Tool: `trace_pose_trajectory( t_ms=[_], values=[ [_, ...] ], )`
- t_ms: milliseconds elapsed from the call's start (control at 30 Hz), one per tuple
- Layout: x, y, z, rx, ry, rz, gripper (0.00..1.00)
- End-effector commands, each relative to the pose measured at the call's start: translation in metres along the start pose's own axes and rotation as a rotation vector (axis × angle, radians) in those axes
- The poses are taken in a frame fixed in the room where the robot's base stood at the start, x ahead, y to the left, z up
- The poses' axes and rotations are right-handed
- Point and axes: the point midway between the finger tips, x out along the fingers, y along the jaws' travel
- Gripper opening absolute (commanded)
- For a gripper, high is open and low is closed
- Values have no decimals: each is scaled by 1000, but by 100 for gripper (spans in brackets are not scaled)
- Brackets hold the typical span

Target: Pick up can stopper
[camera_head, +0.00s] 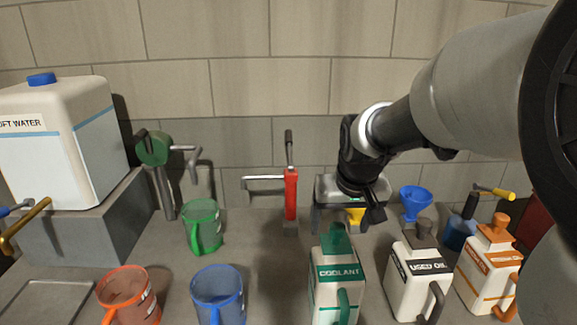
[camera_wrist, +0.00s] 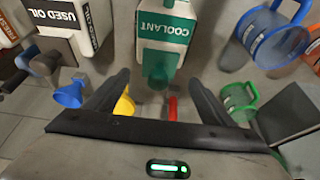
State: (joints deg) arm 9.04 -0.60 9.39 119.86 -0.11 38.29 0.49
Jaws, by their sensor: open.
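Three cans with stoppers stand on the bench. The white and green COOLANT can (camera_head: 337,290) has a green stopper (camera_head: 336,240). The USED OIL can (camera_head: 420,280) has a grey-brown stopper (camera_head: 424,234), and an orange-striped can (camera_head: 487,275) has an orange stopper (camera_head: 496,227). My gripper (camera_head: 376,208) is open and empty, above the bench near the yellow funnel and behind the COOLANT can. In the wrist view, the green stopper (camera_wrist: 158,74) appears between the spread fingertips of my gripper (camera_wrist: 160,78); I see no contact. The frames do not show which stopper is meant.
A yellow funnel (camera_head: 355,216) on a grey stand (camera_head: 325,190) and a blue funnel (camera_head: 415,200) are close to my gripper. A red pump (camera_head: 290,195) stands left. Green (camera_head: 203,230), blue (camera_head: 218,295) and orange (camera_head: 130,297) jugs occupy the left bench.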

Motion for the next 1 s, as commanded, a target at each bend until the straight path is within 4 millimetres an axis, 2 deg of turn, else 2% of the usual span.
trace_pose_trajectory(
  t_ms=[33, 267, 533, 833, 867, 1000],
  values=[
    [7, 0, 1, 0, -2, 0, 77],
    [22, 0, 0, 0, -2, -1, 77],
    [61, 2, -2, -1, -2, -2, 77],
    [66, 2, -3, -1, 1, -1, 77],
    [66, 2, -3, -1, 1, -1, 75],
    [66, 2, -3, -1, 1, -1, 51]
  ],
)
